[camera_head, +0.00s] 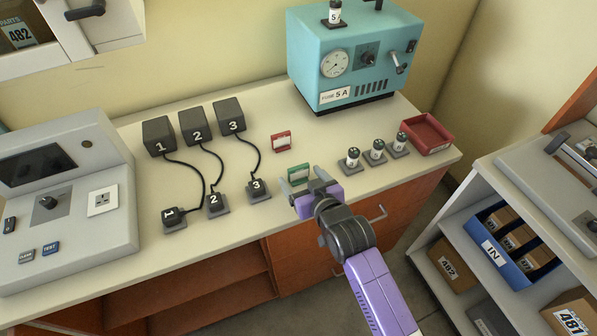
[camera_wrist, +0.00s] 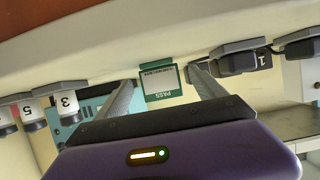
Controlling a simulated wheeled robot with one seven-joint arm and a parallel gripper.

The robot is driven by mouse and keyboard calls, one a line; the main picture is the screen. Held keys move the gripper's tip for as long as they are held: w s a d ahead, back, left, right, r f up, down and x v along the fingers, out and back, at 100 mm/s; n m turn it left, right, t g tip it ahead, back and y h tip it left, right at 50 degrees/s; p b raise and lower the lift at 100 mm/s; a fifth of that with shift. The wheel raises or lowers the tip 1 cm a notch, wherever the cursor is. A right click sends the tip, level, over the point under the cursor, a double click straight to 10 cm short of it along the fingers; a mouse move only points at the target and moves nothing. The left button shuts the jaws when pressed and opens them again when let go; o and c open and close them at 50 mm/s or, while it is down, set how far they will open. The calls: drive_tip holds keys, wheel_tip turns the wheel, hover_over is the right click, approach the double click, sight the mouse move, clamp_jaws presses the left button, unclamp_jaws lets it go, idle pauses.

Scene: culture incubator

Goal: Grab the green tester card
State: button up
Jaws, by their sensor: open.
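The green tester card (camera_head: 299,172) stands near the front edge of the counter, in the middle of the head view. In the wrist view the card shows in the gap between the two fingers, with no clear contact. The fingers partly hide the card's lower part in the head view.
A red card (camera_head: 281,141) stands behind the green one. Numbered plugs (camera_head: 257,190) with cables lie left; small jars (camera_head: 376,150) and a red tray (camera_head: 427,134) stand right. The counter (camera_head: 320,145) around the card is clear.

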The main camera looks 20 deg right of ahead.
drive_tip(key=shift+x, duration=1.35)
drive_tip(key=c, duration=1.4)
drive_tip(key=shift+r, duration=0.1)
drive_tip(key=shift+c, duration=0.2)
